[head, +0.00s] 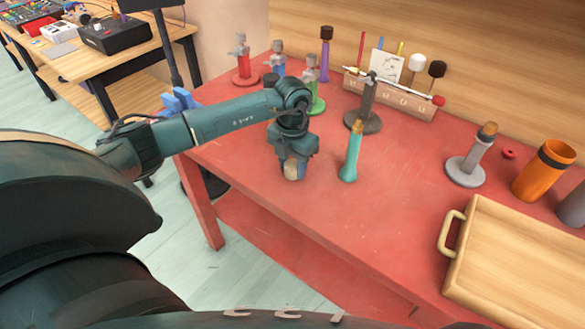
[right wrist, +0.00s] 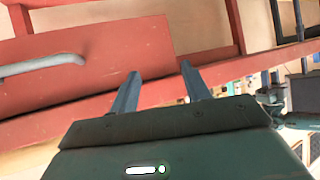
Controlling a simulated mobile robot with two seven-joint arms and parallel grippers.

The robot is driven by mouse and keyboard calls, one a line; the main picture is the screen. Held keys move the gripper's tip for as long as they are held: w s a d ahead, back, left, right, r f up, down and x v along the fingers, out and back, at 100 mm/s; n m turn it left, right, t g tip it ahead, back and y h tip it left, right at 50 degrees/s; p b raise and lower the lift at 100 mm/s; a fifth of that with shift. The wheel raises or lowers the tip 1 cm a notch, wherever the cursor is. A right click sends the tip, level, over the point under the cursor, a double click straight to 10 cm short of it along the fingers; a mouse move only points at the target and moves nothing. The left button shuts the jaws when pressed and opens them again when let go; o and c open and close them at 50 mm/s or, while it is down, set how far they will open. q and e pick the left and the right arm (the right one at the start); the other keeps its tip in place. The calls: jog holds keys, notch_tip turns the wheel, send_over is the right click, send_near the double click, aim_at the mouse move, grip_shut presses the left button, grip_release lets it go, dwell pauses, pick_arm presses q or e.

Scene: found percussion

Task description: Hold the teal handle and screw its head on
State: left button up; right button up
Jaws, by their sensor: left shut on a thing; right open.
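The teal handle (head: 350,160) stands on the red table, apparently upright, with a tan tip on top. My left gripper (head: 293,170) points down just left of it, apart from it. It is shut on a cream-coloured piece (head: 292,171), mostly hidden between the fingers. I cannot tell whether this piece is the handle's head. My right gripper (right wrist: 158,75) is open and empty in the right wrist view, in front of red furniture; it does not show in the head view.
The red table (head: 400,215) is clear in front of the handle. A wooden board (head: 525,265) with a handle lies at right. An orange cup (head: 543,172) and a grey stand (head: 466,170) are beyond it. Several coloured stands and a wooden rack (head: 395,98) line the back.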

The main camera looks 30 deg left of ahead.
aim_at(293, 165)
pick_arm(q)
jog(key=shift+c, duration=0.7)
notch_tip(293, 165, up, 10)
jog(key=shift+r+b, duration=0.1)
jog(key=shift+b, duration=0.25)
